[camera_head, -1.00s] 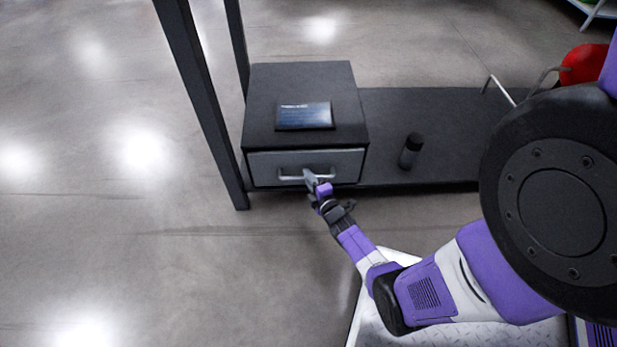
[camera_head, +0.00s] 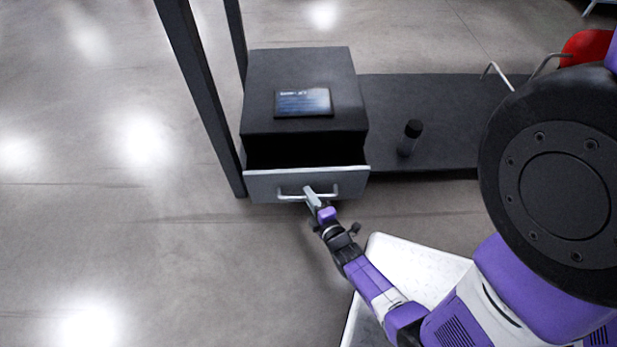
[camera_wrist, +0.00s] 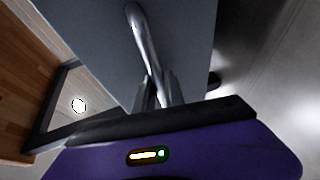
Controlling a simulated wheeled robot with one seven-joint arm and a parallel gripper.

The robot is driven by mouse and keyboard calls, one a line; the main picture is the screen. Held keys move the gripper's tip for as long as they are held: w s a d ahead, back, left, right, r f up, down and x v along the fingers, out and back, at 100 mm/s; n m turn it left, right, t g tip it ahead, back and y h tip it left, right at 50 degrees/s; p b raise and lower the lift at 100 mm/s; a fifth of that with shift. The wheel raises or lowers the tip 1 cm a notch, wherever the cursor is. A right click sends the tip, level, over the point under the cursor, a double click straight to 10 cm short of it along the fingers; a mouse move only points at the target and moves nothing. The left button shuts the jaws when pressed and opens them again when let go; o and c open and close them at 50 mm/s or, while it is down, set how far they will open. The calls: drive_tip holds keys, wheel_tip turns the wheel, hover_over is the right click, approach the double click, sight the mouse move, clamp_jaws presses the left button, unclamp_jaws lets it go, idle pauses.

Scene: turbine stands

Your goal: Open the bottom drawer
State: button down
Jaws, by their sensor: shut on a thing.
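The bottom drawer (camera_head: 262,186) is a grey-fronted drawer in a dark box cabinet (camera_head: 305,65) on the stand's low shelf. It is pulled partly out, and its dark inside shows behind the front panel. Its metal bar handle (camera_head: 291,197) runs along the front. My gripper (camera_head: 312,197) is shut on the handle, right of its middle. In the wrist view the shiny handle (camera_wrist: 143,40) runs down between the fingers (camera_wrist: 160,97), with the grey drawer front (camera_wrist: 90,45) behind it.
A dark tablet-like panel (camera_head: 303,102) lies on the cabinet top. A small dark bottle (camera_head: 410,138) stands on the low shelf (camera_head: 450,120) to the right. A dark stand post (camera_head: 200,95) rises just left of the cabinet. The floor in front and to the left is clear.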

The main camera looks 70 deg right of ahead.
drive_tip(key=s+a, duration=0.4)
drive_tip(key=a, duration=0.6)
drive_tip(key=shift+s+a, duration=0.2)
drive_tip(key=shift+a, duration=0.15)
drive_tip(key=c, duration=1.7)
unclamp_jaws()
drive_tip(key=p+v, duration=0.2)
drive_tip(key=v, duration=0.5)
drive_tip(key=shift+s+a, duration=0.25)
drive_tip(key=shift+s, duration=0.05)
drive_tip(key=shift+r, duration=0.1)
